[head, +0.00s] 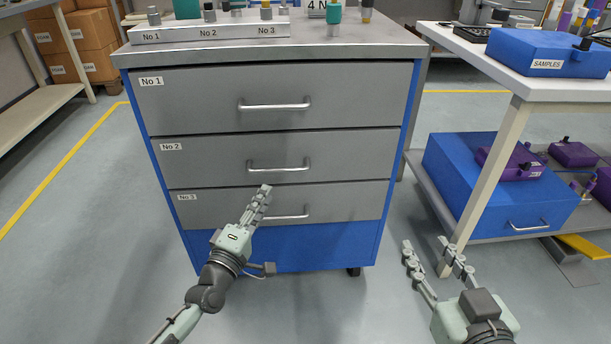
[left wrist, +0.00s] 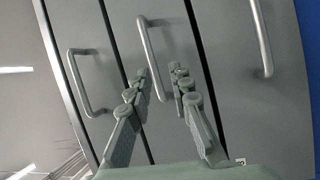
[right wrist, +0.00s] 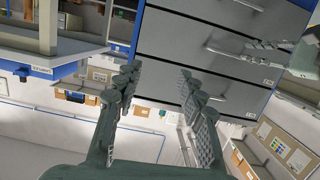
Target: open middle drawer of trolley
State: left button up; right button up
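The grey trolley with blue sides (head: 300,245) has three drawers, all closed and flush. The middle drawer, labelled No 2 (head: 215,160), has a silver bar handle (head: 280,169); in the left wrist view this handle (left wrist: 146,45) lies ahead, its lower end seen between the fingertips. My left gripper (head: 264,192) is open and empty, just below that handle in the head view and overlapping the No 3 drawer's handle (head: 292,216). Contact with the trolley cannot be told. My right gripper (head: 430,251) is open and empty, right of the trolley; its fingers show in the right wrist view (right wrist: 158,75).
The top drawer (head: 205,100) has its own handle above. A rack and bottles stand on the trolley top. A white table (head: 560,90) with a blue samples case (head: 550,52) is at right, over a shelf with a blue box (head: 490,195). Floor at left is clear.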

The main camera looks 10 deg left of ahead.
aim_at(274, 170)
pick_arm(q)
jog(key=shift+n+t+y, duration=0.3)
jog(key=shift+n, duration=0.4)
jog(key=x, duration=0.5)
jog(key=r+x, duration=0.1)
jog(key=x, duration=0.2)
jog(key=shift+w+a, duration=0.15)
jog(key=shift+a, duration=0.05)
pick_arm(e)
jog(key=r, duration=0.1)
jog(key=r+t, duration=0.1)
jog(key=r, duration=0.1)
jog(key=shift+s+a+r+y, duration=0.1)
jog(key=shift+s+a+y, duration=0.1)
jog(key=shift+a+y, duration=0.2)
pick_arm(q)
jog(key=shift+c, duration=0.2)
grip_shut()
